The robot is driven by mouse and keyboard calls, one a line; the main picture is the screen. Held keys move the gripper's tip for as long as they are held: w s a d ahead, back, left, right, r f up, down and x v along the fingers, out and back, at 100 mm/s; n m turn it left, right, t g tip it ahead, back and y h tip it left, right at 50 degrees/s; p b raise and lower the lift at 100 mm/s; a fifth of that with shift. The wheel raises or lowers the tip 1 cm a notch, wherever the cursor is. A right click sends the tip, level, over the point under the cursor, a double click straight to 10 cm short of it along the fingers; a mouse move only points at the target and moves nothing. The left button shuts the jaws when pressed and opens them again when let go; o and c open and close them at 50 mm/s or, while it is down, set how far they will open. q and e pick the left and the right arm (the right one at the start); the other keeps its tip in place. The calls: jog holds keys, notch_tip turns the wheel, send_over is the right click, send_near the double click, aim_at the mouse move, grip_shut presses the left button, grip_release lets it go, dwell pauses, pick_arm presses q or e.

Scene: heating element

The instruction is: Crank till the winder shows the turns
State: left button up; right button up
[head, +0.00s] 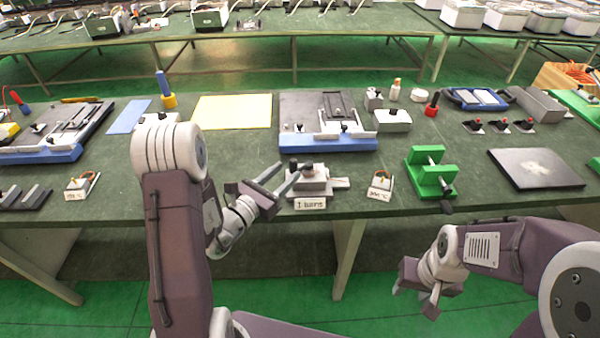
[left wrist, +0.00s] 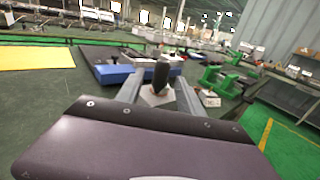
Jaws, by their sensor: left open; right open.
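The winder (head: 312,180) is a small grey device near the table's front edge, with a dark knob on top and a tag in front reading what looks like "1 turns". In the left wrist view its upright dark crank knob (left wrist: 161,74) stands between my fingers. My left gripper (head: 287,178) is open, its fingertips at the winder's left side; in the left wrist view the fingers lie on both sides of the knob, and I cannot tell whether they touch it. My right gripper (head: 415,298) is open and empty, low in front of the table.
A green stand (head: 430,178) and a small tagged holder (head: 380,184) are right of the winder. A blue-edged fixture (head: 328,143) lies behind it. Another tagged holder (head: 82,184) and a yellow sheet (head: 232,111) are to the left. A dark plate (head: 535,168) lies at the right.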

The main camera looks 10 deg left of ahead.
pick_arm(q)
jog(key=shift+w+d+f+b, duration=0.15)
jog(key=shift+f+b, duration=0.35)
jog(key=shift+b, duration=0.4)
jog(key=shift+w+d+r+p, duration=0.4)
jog(key=shift+w+r+p, duration=0.3)
jog(key=shift+p, duration=0.15)
jog(key=x, duration=0.5)
jog(key=shift+w+f+p, duration=0.1)
jog(key=shift+f+p, duration=0.05)
jog(key=shift+p, duration=0.15)
pick_arm(e)
jog(key=shift+f, duration=0.7)
pick_arm(q)
grip_shut()
